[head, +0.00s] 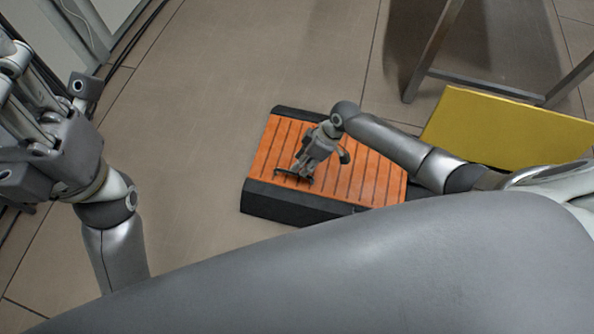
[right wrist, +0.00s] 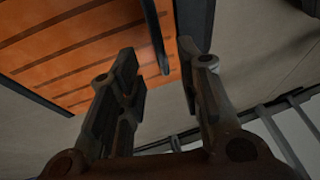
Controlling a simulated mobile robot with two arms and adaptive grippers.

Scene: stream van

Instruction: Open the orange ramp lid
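The orange ramp lid (head: 374,176) is a slatted orange panel with dark grooves, lying flat in a black-edged base on the floor. It also shows in the right wrist view (right wrist: 60,52). My right gripper (head: 296,172) is over the lid's left half, pointing down. In the right wrist view its two fingers (right wrist: 160,85) stand apart with nothing gripped. A thin dark bar (right wrist: 155,38) shows just beyond the gap, against the orange panel; contact cannot be told. My left gripper (head: 45,95) is raised at the left edge, away from the ramp, partly cut off.
A yellow panel (head: 510,132) stands to the right of the ramp, behind my right arm. A grey metal frame (head: 432,52) stands at the top right. Dark cables (head: 140,40) run along the wall at the upper left. The tiled floor left of the ramp is clear.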

